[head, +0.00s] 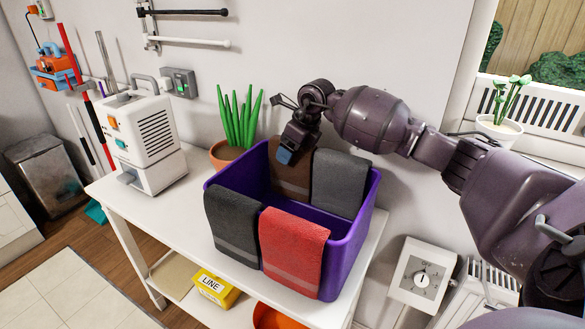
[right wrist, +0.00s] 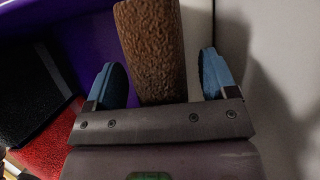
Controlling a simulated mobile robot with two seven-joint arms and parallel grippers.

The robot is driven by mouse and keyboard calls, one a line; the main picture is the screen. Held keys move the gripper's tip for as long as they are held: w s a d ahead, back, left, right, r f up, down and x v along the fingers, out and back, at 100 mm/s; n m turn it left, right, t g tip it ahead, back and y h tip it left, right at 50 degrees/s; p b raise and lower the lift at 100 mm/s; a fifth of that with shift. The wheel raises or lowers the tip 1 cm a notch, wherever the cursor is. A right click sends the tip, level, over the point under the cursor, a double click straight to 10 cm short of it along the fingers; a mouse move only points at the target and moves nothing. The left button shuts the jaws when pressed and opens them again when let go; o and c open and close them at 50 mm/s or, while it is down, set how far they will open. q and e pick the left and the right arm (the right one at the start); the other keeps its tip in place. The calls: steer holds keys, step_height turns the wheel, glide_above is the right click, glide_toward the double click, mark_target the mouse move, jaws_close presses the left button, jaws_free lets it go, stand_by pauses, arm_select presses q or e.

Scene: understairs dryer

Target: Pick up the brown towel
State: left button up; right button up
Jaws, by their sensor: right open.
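The brown towel (head: 291,172) hangs over the back rim of a purple crate (head: 345,232), partly hidden by my right gripper in the head view. My right gripper (head: 286,155) is over it at the crate's back edge. In the right wrist view, the brown towel (right wrist: 150,50) stands between the two blue-padded fingers of my right gripper (right wrist: 160,85). The fingers are open, one on each side of the towel, with a visible gap on both sides. My left gripper is in neither view.
A dark grey towel (head: 232,225) and a red towel (head: 292,245) hang over the front rim. A grey towel (head: 340,182) hangs right beside the brown one. A potted plant (head: 235,130) stands close behind the crate, near the wall. A white machine (head: 143,140) stands left.

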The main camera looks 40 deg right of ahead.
steer(key=shift+f, duration=0.15)
steer(key=c, duration=1.3)
steer(key=shift+o, duration=0.2)
step_height(320, 180, up, 10)
steer(key=shift+r+p, duration=0.25)
steer(key=shift+p, duration=0.4)
step_height(320, 180, up, 10)
steer(key=shift+p, duration=0.45)
